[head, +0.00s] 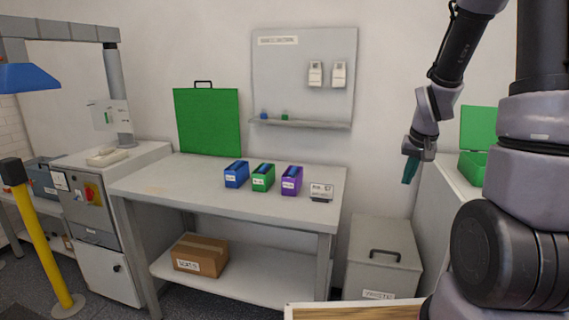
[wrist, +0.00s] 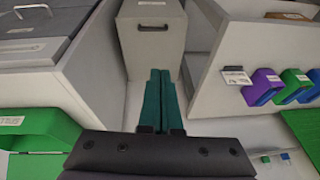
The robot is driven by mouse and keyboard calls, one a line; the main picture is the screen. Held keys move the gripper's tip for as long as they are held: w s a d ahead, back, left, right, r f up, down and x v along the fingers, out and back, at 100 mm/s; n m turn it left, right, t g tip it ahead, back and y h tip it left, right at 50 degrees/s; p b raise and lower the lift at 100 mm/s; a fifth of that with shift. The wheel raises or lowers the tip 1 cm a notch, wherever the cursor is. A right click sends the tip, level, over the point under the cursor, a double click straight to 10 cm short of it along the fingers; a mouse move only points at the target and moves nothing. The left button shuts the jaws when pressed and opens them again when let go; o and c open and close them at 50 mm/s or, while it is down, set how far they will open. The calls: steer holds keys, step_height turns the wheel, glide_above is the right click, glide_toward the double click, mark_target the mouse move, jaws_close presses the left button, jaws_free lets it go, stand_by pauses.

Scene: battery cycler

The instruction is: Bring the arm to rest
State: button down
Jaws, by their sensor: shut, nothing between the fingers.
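My gripper (head: 410,171) hangs at the end of my arm on the right of the head view, with its teal fingers pointing down. It is in the air between the workbench and the green box at the right. In the wrist view my gripper (wrist: 160,78) shows its two teal fingers side by side, shut, with nothing between them. The fingers appear in front of the gap between the bench and the right-hand cabinet, and touch nothing that I can see.
A grey workbench (head: 213,200) holds blue (head: 236,175), green (head: 263,178) and purple (head: 291,181) boxes near its right end. A lidded grey bin (head: 383,268) stands on the floor beside it. An open green box (head: 474,168) sits at the right. A yellow post (head: 42,235) stands at left.

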steer(key=s+a+r+t+y, duration=0.1)
steer(key=s+a+r, duration=0.4)
steer(key=s+r, duration=0.4)
steer(key=s+a+r+t+y, duration=0.1)
steer(key=s+a+r+t, duration=0.1)
steer(key=s+a+r, duration=0.3)
steer(key=w+a+r+v, duration=0.1)
steer(key=v, duration=0.7)
steer(key=shift+s+r, duration=0.2)
steer(key=shift+r, duration=0.1)
